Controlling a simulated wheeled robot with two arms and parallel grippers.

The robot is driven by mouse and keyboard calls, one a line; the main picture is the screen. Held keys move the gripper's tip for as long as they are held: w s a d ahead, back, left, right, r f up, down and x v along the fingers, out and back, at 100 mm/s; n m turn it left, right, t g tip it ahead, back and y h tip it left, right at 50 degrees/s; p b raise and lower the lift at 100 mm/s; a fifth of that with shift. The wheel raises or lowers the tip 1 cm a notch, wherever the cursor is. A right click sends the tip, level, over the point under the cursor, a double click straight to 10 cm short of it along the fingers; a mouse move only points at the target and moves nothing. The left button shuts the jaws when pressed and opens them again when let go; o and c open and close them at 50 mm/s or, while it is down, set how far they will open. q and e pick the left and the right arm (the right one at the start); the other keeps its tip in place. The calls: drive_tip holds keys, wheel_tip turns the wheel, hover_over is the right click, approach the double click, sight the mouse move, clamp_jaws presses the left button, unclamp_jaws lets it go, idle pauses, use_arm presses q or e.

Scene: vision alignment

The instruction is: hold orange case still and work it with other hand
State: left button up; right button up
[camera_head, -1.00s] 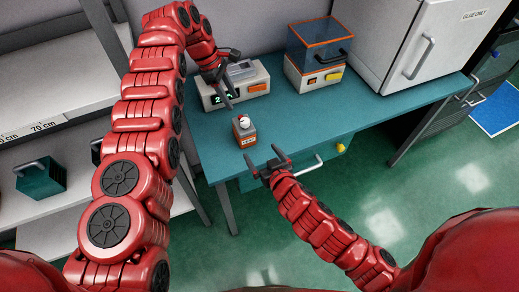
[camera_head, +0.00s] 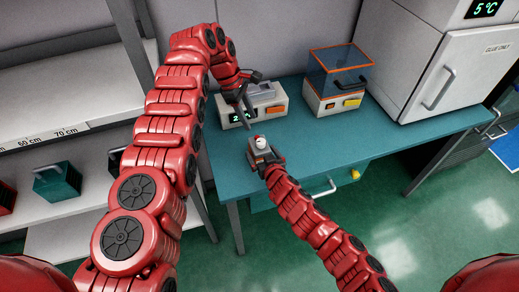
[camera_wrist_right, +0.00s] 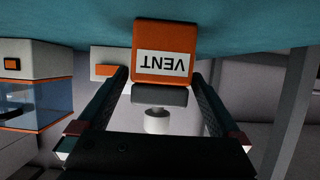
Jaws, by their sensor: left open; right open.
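The orange case (camera_head: 257,156) is a small block with a dark collar and a white knob (camera_head: 261,142) on top. It stands upright on the teal bench (camera_head: 400,131). In the right wrist view the case (camera_wrist_right: 165,72) appears upside down, with a white VENT label. My right gripper (camera_head: 264,160) is open, its fingers on either side of the case; in the wrist view gaps show between fingers and case. My left gripper (camera_head: 248,103) is open and empty, above and behind the case, in front of a white device (camera_head: 283,98).
The white device has a green display and an orange button. Right of it stands a white box with a clear, orange-edged cover (camera_head: 340,65). A white cabinet (camera_head: 445,65) is at the back right. Shelves (camera_head: 60,90) stand at the left.

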sight(261, 141)
drive_tip(key=shift+x, duration=1.3)
use_arm(q)
drive_tip(key=shift+o, duration=0.2)
use_arm(e)
drive_tip(key=c, duration=1.4)
use_arm(q)
drive_tip(key=shift+o, duration=1.2)
drive_tip(key=d+m, duration=0.1)
drive_tip(key=m, duration=0.1)
drive_tip(key=d+r+m+y, duration=0.1)
drive_tip(key=m, duration=0.2)
drive_tip(key=r+m+y, duration=0.1)
drive_tip(key=m, duration=0.1)
drive_tip(key=shift+s+d+r+m+t, duration=0.1)
drive_tip(key=shift+s+d+m+t, duration=0.2)
drive_tip(key=shift+s+d+m, duration=0.1)
drive_tip(key=f+m, duration=0.2)
drive_tip(key=f, duration=0.1)
drive_tip(key=f+m+y, duration=0.1)
drive_tip(key=f, duration=0.3)
drive_tip(key=d+f+m, duration=0.1)
drive_tip(key=f+m, duration=0.1)
drive_tip(key=f, duration=0.2)
drive_tip(key=shift+s+m+t+y, duration=0.25)
drive_tip(key=shift+m+t+y, duration=0.05)
drive_tip(key=shift+t+y, duration=0.1)
